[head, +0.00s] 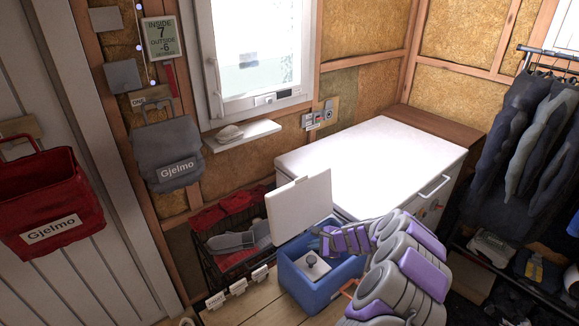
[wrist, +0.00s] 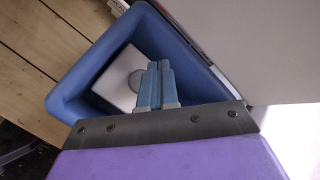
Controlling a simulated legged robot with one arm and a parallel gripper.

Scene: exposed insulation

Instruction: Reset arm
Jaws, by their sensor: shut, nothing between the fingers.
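My arm reaches from the lower right in the head view, and my gripper (head: 318,231) is at the rim of a blue box (head: 322,292). In the wrist view my gripper (wrist: 156,68) points over the same blue box (wrist: 62,98), its two blue fingers together with nothing between them. Inside the box is a white block (head: 304,270) with a round grey knob (head: 311,260). The fingers partly cover the knob in the wrist view. A white panel (head: 298,207) stands upright behind the box.
The box sits on a wooden bench (head: 246,304). A wire basket (head: 214,242) with red and grey items is behind it. A white chest (head: 372,158) stands at the back. Red (head: 50,205) and grey (head: 168,152) bags hang at left; dark clothes (head: 532,135) hang at right.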

